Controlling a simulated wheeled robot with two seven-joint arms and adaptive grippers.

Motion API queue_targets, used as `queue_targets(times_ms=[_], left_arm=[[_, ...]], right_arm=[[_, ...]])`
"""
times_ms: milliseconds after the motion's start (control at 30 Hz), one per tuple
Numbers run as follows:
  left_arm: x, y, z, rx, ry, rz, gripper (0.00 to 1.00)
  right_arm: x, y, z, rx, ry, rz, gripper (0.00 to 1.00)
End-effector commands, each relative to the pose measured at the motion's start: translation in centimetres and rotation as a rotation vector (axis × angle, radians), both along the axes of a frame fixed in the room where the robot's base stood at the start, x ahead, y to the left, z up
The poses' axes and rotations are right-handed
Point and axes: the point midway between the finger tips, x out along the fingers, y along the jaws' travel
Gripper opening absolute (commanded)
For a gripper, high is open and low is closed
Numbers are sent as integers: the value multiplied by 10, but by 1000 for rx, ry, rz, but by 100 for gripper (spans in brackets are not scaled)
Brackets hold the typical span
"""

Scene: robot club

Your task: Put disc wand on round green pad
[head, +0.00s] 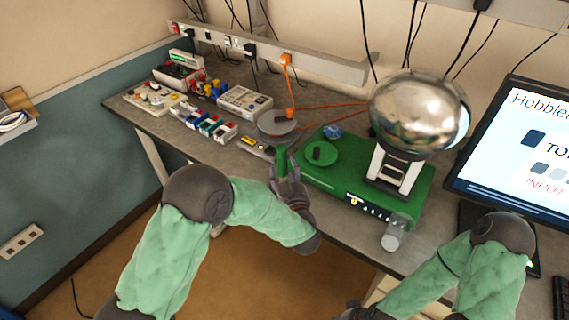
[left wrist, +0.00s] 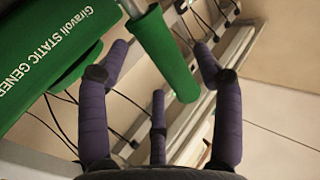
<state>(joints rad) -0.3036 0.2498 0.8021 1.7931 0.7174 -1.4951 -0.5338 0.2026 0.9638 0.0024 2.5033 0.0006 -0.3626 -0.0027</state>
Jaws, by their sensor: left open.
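The disc wand shows as an upright green handle (head: 282,160) at my left gripper, with a grey disc (head: 277,122) just behind it. I cannot tell for certain whether the two join. In the left wrist view the green handle (left wrist: 165,50) lies between the spread purple fingers; its upper end leaves the picture. My left gripper (head: 288,178) is open around the handle. The round green pad (head: 326,155) lies on the left part of the green generator base, with a small dark piece on it. My right gripper (head: 358,312) is barely in view at the bottom edge.
A large shiny metal dome (head: 412,110) stands on the right of the generator base (head: 405,200). A clear cylinder (head: 393,236) is at the bench's front edge. Orange cables cross behind the pad. Boxes and small parts crowd the bench's left; a monitor (head: 530,150) stands right.

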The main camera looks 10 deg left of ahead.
Motion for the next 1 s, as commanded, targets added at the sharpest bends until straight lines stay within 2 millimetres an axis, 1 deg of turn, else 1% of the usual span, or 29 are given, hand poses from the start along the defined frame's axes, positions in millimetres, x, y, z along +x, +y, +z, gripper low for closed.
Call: queue_targets(times_ms=[33,200,300,400,600,1000], left_arm=[[-10,-7,2,0,0,-5,66],[-41,-22,2,0,0,-5,66],[-56,-28,2,0,-1,-5,66],[-67,-34,1,-1,-1,-4,66],[-78,-37,1,0,-1,-1,66],[-78,-37,0,0,-1,0,66]], right_arm=[[0,0,4,0,0,0,40],[0,0,10,0,0,0,40],[0,0,12,0,0,0,40],[0,0,14,0,0,0,40],[0,0,15,0,0,0,40],[0,0,15,0,0,0,40]])
